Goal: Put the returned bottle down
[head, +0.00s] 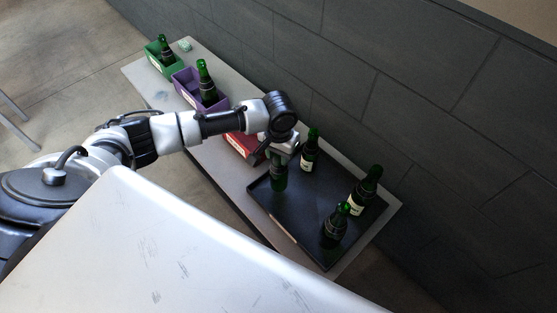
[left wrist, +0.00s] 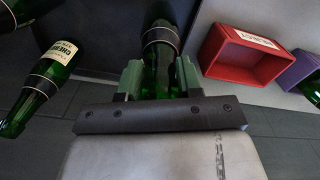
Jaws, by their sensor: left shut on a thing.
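My left gripper (head: 281,157) is shut on a green bottle (head: 279,179) and holds it upright at the near left part of the black tray (head: 270,205). In the left wrist view the held bottle (left wrist: 160,45) sits between the green finger pads of my left gripper (left wrist: 158,78). I cannot tell whether its base touches the tray. Three other green bottles stand in the tray: one at the back (head: 310,150), one at the right (head: 364,190) and one at the front (head: 335,226). My right gripper is not in view.
Left of the tray on the grey table (head: 222,160) stand a red box (head: 240,146), a purple box (head: 183,88) with a bottle (head: 206,84), and a green box (head: 155,58) with a bottle (head: 166,48). A dark block wall (head: 330,60) runs behind. The tray's middle is clear.

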